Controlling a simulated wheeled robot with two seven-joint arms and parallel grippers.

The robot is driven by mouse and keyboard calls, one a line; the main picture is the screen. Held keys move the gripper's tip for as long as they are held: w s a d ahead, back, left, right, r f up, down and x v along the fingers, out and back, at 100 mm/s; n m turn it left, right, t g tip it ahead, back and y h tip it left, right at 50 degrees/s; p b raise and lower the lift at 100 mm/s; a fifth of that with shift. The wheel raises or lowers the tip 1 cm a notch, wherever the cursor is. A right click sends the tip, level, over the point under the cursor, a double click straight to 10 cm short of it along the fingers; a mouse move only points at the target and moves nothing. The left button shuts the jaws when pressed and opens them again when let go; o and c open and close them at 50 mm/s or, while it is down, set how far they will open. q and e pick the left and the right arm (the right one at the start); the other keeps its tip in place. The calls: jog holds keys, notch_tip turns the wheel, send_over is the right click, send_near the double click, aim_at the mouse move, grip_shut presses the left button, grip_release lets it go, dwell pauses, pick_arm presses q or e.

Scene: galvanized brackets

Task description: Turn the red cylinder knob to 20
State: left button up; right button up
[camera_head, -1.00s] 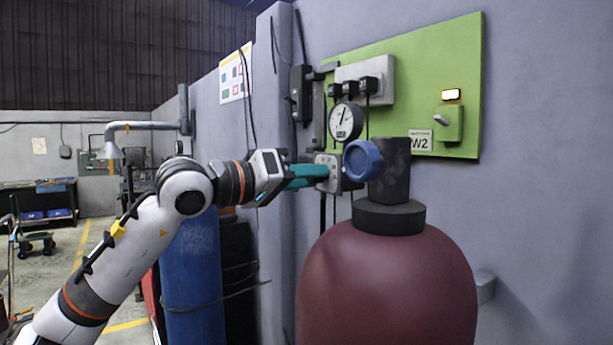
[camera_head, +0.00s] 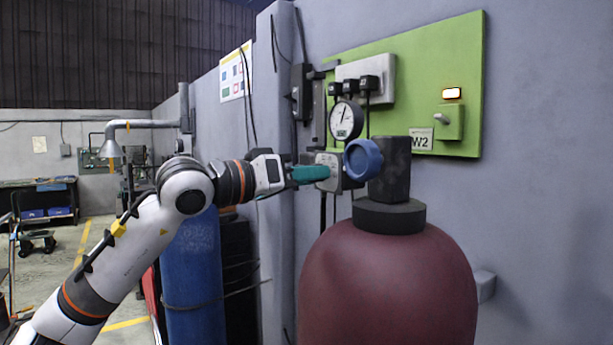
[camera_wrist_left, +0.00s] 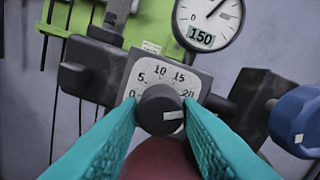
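The dark round knob (camera_wrist_left: 160,109) sits on a grey dial plate marked 0, 5, 10, 15 and 20, beside the neck of the red cylinder (camera_head: 388,290). The knob's white mark points right, close to the 20 side of the scale; the exact reading is hard to tell. My left gripper (camera_head: 326,173) reaches the dial box (camera_head: 338,163) from the left. In the left wrist view its teal fingers (camera_wrist_left: 160,112) lie snug on the knob's left and right sides and seem shut on it. My right gripper is out of view.
A pressure gauge (camera_head: 346,120) sits above the dial; its display reads 150 in the left wrist view (camera_wrist_left: 201,38). A blue handwheel (camera_head: 362,160) is close right of my fingers. A green panel (camera_head: 455,75) is on the wall behind. A blue cylinder (camera_head: 192,270) stands below my arm.

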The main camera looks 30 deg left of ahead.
pick_arm(q)
jog(key=o, duration=0.3)
jog(key=shift+o, duration=0.2)
jog(key=b+v, duration=0.5)
jog(key=v, duration=0.7)
jog(key=shift+b, duration=0.4)
